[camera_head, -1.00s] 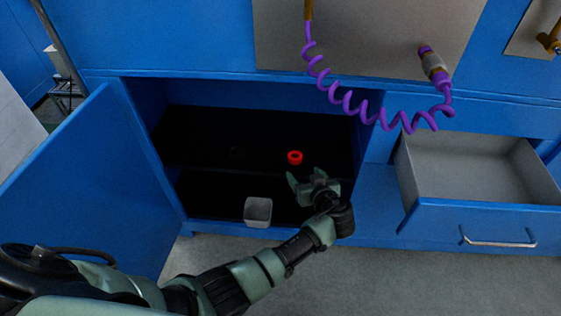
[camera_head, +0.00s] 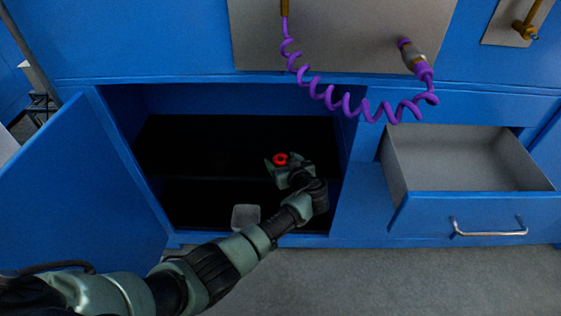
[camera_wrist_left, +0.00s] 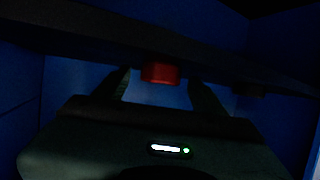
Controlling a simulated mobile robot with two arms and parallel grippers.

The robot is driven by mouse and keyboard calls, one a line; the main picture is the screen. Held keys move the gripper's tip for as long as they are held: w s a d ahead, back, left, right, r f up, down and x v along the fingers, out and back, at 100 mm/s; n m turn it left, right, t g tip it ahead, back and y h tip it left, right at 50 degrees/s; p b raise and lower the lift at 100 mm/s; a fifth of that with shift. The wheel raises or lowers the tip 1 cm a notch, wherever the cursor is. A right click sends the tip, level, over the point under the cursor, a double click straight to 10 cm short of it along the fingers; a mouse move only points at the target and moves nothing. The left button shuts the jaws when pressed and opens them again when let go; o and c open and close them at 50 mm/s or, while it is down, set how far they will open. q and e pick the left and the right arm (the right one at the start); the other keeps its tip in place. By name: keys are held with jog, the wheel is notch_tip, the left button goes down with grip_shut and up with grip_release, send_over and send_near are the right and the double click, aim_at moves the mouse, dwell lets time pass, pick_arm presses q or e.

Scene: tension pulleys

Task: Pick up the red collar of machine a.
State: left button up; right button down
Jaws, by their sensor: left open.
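The red collar (camera_head: 281,159) is a small ring on the dark shelf inside the open blue cabinet. It also shows in the left wrist view (camera_wrist_left: 160,72), ahead and a little above the line of the fingers. My left gripper (camera_head: 279,164) reaches into the cabinet and is open, with its fingers near the collar. In the left wrist view one finger of the left gripper (camera_wrist_left: 160,88) is on each side of the collar. I cannot tell whether either touches it. My right gripper is not in view.
The dark shelf (camera_head: 190,150) crosses the cabinet. A grey-white bin (camera_head: 245,217) stands below at the front. The cabinet door (camera_head: 75,190) is open at the left. An open empty drawer (camera_head: 455,165) juts out at the right. A purple coiled hose (camera_head: 345,100) hangs above.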

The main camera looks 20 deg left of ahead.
pick_arm(q)
jog(key=c, duration=1.4)
jog(key=shift+r, duration=0.15)
